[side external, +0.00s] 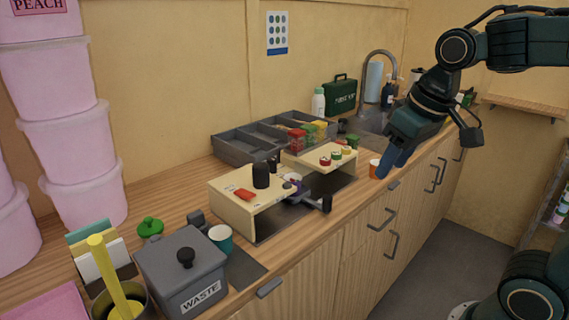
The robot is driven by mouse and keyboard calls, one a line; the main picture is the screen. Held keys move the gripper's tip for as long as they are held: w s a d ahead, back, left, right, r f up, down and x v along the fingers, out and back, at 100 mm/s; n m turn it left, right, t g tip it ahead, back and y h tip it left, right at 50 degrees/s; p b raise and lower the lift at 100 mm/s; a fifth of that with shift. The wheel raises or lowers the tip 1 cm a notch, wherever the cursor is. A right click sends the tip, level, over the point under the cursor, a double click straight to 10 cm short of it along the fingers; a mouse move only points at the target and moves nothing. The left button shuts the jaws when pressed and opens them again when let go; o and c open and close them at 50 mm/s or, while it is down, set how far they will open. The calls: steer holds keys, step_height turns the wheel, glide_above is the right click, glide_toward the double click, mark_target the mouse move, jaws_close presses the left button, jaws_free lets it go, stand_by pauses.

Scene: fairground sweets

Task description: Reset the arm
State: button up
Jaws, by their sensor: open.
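My gripper (389,172) hangs over the front right part of the wooden counter (315,235), pointing down. Its dark blue fingers are open, and I see nothing held between them. An orange cup (375,168) stands just left of the fingertips; I cannot tell whether they touch. My arm comes in from the upper right and bends down at the wrist. The gap between the fingers is hard to see from this side.
Two wooden stands (228,204) with small items are mid-counter, a grey divided tray (231,147) behind. A waste bin (170,268), a teal cup (221,237) and pink tubs (75,140) are left. A sink tap (381,53) and green first-aid box (340,95) are at the back.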

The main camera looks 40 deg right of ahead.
steer(key=s+a+f+n+t, duration=0.1)
steer(key=s+f, duration=0.2)
steer(key=s, duration=0.5)
steer(key=shift+a+t, duration=0.2)
steer(key=shift+t, duration=0.2)
stand_by(1.1)
